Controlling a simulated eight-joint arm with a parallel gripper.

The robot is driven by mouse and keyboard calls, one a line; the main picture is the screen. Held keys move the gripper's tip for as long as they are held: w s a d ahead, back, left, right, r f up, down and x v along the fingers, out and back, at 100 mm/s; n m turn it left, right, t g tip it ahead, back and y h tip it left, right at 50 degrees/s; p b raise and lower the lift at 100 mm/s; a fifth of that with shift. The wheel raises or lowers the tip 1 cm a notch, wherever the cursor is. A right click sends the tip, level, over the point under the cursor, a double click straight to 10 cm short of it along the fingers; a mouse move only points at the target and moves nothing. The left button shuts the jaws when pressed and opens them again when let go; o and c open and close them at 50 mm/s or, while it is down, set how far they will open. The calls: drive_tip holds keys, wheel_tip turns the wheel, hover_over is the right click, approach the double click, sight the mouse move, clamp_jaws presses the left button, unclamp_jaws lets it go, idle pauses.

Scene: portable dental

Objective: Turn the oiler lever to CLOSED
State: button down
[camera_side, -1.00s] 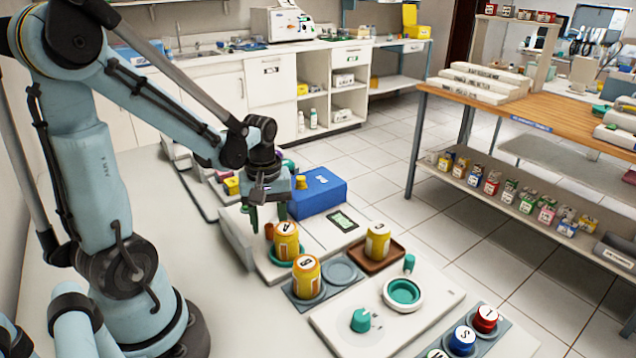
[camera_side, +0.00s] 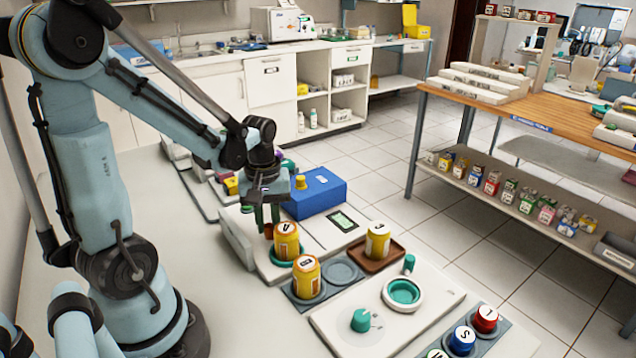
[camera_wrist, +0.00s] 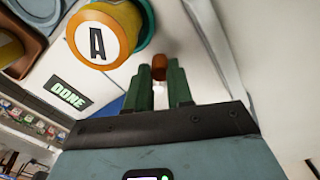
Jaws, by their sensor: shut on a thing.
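The orange-brown knob (camera_side: 268,231), which looks like the oiler lever's grip, is on the white unit (camera_side: 315,240), just left of the yellow canister marked A (camera_side: 286,243). My gripper (camera_side: 268,222) points down with its green fingers shut on this knob. In the wrist view, the knob (camera_wrist: 159,67) shows between the fingertips (camera_wrist: 160,72). Canister A (camera_wrist: 97,40) is close beside the fingers there. The fingers hide part of the lever, and no OPEN or CLOSED marking can be read.
The unit's green display (camera_wrist: 68,93) seems to read DONE. A blue box (camera_side: 317,194) stands behind. Another yellow canister (camera_side: 307,277) stands in a grey holder, and one (camera_side: 377,241) on a brown tray. A white panel with a teal knob (camera_side: 361,320) lies in front.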

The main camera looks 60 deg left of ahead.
drive_tip(key=m, duration=0.1)
drive_tip(key=a+m, duration=0.1)
drive_tip(key=m, duration=0.1)
drive_tip(key=s+m, duration=0.1)
drive_tip(key=m, duration=0.1)
drive_tip(key=shift+a, duration=0.3)
drive_tip(key=shift+s+a+m, duration=0.15)
drive_tip(key=shift+a+m, duration=0.25)
drive_tip(key=shift+m, duration=0.8)
drive_tip(key=shift+s+a+m, duration=0.1)
drive_tip(key=shift+a+m, duration=0.3)
drive_tip(key=shift+m, duration=0.8)
drive_tip(key=c, duration=1)
unclamp_jaws()
drive_tip(key=shift+r, duration=0.15)
wheel_tip(320, 180, up, 12)
